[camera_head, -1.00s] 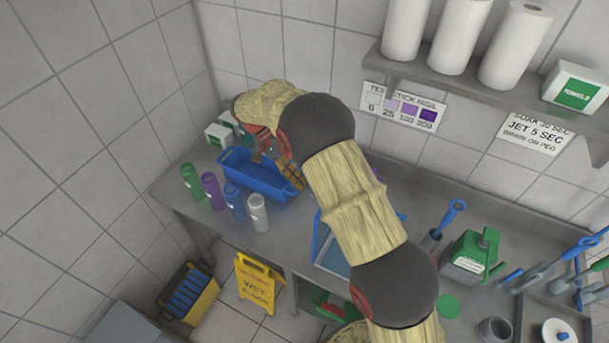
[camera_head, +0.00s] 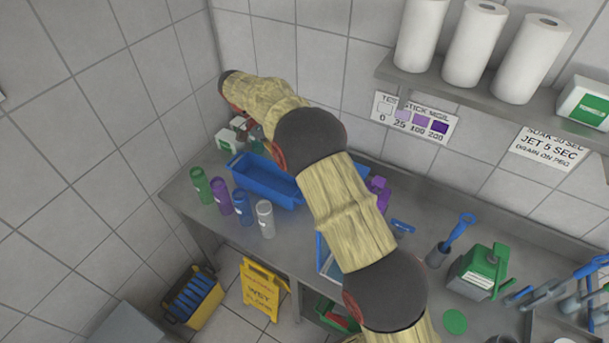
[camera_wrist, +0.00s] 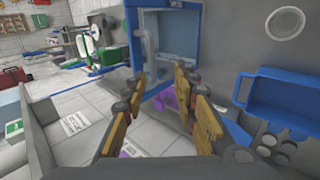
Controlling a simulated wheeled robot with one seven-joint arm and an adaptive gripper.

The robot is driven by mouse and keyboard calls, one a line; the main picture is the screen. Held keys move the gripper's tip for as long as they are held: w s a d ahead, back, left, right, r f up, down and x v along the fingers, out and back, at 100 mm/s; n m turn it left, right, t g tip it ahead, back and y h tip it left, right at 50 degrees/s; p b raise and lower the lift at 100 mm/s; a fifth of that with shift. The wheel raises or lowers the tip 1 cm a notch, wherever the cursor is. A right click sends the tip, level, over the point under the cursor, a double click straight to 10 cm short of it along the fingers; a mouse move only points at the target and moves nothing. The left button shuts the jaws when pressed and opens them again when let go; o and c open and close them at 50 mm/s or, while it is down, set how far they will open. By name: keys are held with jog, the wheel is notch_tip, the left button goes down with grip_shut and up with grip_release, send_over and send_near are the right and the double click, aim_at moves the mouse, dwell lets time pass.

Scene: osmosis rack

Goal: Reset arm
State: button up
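My gripper (camera_wrist: 166,86) is open in the wrist view, with its two orange-padded fingers apart and nothing between them. In the head view my arm is bent, rising over the counter (camera_head: 285,246) to the back left corner. The gripper itself is hidden or too small to make out there. The blue bin (camera_head: 262,184) stands on the counter below my arm; it also shows at the right of the wrist view (camera_wrist: 288,96). A blue-framed tray (camera_wrist: 165,45) shows beyond the fingertips.
Green, purple, blue and white bottles (camera_head: 266,219) stand by the bin. Paper towel rolls (camera_head: 473,43) sit on a wall shelf (camera_head: 440,88). A yellow wet-floor sign (camera_head: 261,290) and bucket (camera_head: 193,297) are on the floor.

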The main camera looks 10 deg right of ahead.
jog(key=shift+v, duration=1.05)
jog(key=shift+d+r, duration=0.1)
jog(key=s+d+r+n+t+y+b, duration=0.4)
jog(key=s+d+y+b, duration=0.1)
jog(key=s+d+b, duration=0.7)
jog(key=s+d+f+n+t+y+b, duration=0.1)
jog(key=s+f+b, duration=0.4)
jog(key=s, duration=0.5)
jog(key=s+d+f+n+t+y+b, duration=0.1)
jog(key=s+d+f+n+t+b, duration=0.1)
jog(key=s+f+t+b, duration=0.3)
jog(key=s+d+f, duration=0.1)
jog(key=s+f, duration=0.2)
jog(key=s, duration=0.3)
jog(key=shift+f+t, duration=0.15)
jog(key=shift+t, duration=0.15)
